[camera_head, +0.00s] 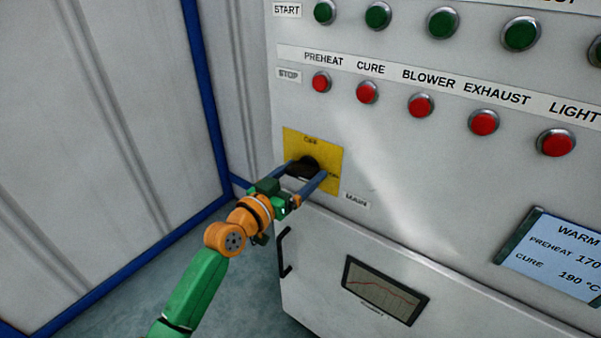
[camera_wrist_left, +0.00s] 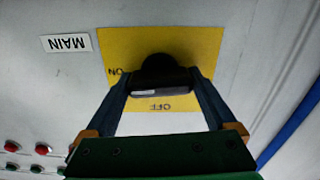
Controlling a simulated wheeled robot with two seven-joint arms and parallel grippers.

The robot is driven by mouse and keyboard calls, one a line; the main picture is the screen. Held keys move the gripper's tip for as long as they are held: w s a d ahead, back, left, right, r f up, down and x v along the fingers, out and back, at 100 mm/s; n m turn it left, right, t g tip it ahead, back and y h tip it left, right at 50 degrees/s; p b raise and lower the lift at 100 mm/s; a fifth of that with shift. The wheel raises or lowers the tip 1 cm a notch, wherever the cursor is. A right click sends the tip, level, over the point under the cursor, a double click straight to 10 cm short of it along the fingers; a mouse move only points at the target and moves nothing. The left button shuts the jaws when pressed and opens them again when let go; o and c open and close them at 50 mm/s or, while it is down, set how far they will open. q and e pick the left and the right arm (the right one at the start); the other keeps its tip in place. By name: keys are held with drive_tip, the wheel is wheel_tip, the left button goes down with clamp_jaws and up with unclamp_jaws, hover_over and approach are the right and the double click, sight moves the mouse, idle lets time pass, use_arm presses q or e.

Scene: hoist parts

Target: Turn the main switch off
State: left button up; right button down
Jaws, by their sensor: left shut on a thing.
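The main switch has a black handle (camera_head: 307,162) on a yellow plate (camera_head: 331,160) on the grey cabinet front, beside the MAIN label (camera_head: 357,200). OFF is at the plate's top and ON at its right in the head view. My left gripper (camera_head: 306,173) is shut on the handle, one finger at each end. In the wrist view, which is upside down, the handle (camera_wrist_left: 163,72) lies level between the fingers (camera_wrist_left: 162,88), in line with the ON side. OFF reads below it. The handle's far side is hidden. My right gripper is not in view.
Above the switch are a row of red stop buttons (camera_head: 421,105) and a row of green start buttons (camera_head: 442,23). Below are a black door handle (camera_head: 284,253) and a chart window (camera_head: 385,290). A display (camera_head: 553,255) is at right. Blue-framed wall panels (camera_head: 130,100) stand at left.

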use_arm(q)
drive_tip(key=n, duration=0.4)
drive_tip(key=shift+p, duration=0.4)
drive_tip(key=n+p, duration=0.1)
drive_tip(key=n, duration=0.3)
drive_tip(key=shift+n, duration=0.4)
drive_tip(key=n+p, duration=0.1)
drive_tip(key=n, duration=0.3)
drive_tip(key=shift+n+p, duration=0.4)
drive_tip(key=shift+n, duration=1.8)
drive_tip(key=o, duration=1.1)
drive_tip(key=shift+c, duration=0.2)
drive_tip(key=shift+s+a, duration=0.1)
